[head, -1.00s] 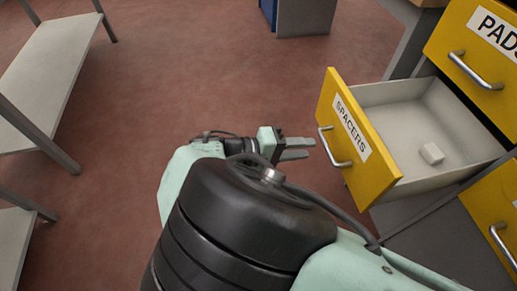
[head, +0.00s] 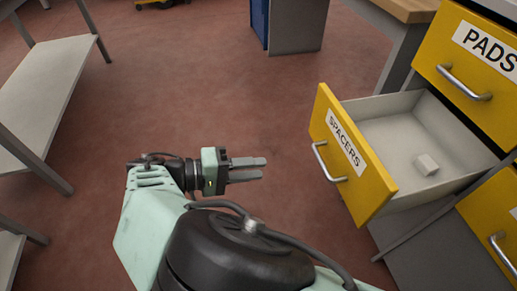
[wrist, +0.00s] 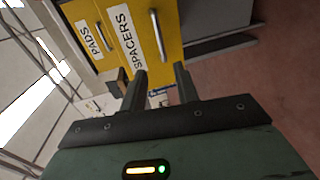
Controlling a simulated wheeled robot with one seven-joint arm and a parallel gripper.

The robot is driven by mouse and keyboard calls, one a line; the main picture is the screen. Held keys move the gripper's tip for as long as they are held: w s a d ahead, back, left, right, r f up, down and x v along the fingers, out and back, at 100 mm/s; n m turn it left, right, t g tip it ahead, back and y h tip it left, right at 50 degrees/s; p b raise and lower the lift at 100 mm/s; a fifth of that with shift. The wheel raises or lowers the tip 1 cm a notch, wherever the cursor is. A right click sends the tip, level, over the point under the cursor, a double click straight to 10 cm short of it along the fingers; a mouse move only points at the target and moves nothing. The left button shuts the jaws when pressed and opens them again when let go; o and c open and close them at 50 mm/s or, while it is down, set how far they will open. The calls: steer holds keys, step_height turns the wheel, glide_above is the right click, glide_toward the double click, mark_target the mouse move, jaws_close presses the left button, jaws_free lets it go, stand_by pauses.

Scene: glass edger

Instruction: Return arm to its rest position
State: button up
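My gripper (head: 262,169) is in the middle of the head view, left of the open drawer and apart from its handle. Its two grey fingers point right, with a gap between them and nothing held. In the wrist view the fingers (wrist: 160,85) also stand apart and empty. The yellow SPACERS drawer (head: 350,155) is pulled open, and its front shows in the wrist view (wrist: 140,30). My arm is bent across the lower middle of the head view.
A small white block (head: 427,164) lies in the drawer. The yellow PADS drawer (head: 470,68) above is shut. A grey shelf rack (head: 45,85) stands at the left. A wooden-topped bench (head: 410,8) is at the upper right. Reddish floor around my gripper is clear.

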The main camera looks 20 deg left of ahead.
steer(key=w+d+r+g+y, duration=0.2)
steer(key=d+g, duration=0.3)
steer(key=d, duration=0.1)
steer(key=w+d+r+g+y, duration=0.3)
steer(key=d+g, duration=0.1)
steer(key=d, duration=0.3)
steer(key=s+d+r+y, duration=0.4)
steer(key=s+d+r, duration=0.15)
steer(key=d, duration=0.25)
steer(key=s+d+r+y, duration=0.4)
steer(key=s+d, duration=0.3)
steer(key=d, duration=0.1)
step_height(320, 180, up, 18)
steer(key=p, duration=1.8)
steer(key=shift+s+r+p, duration=0.2)
steer(key=shift+r+p, duration=0.05)
steer(key=shift+p, duration=0.05)
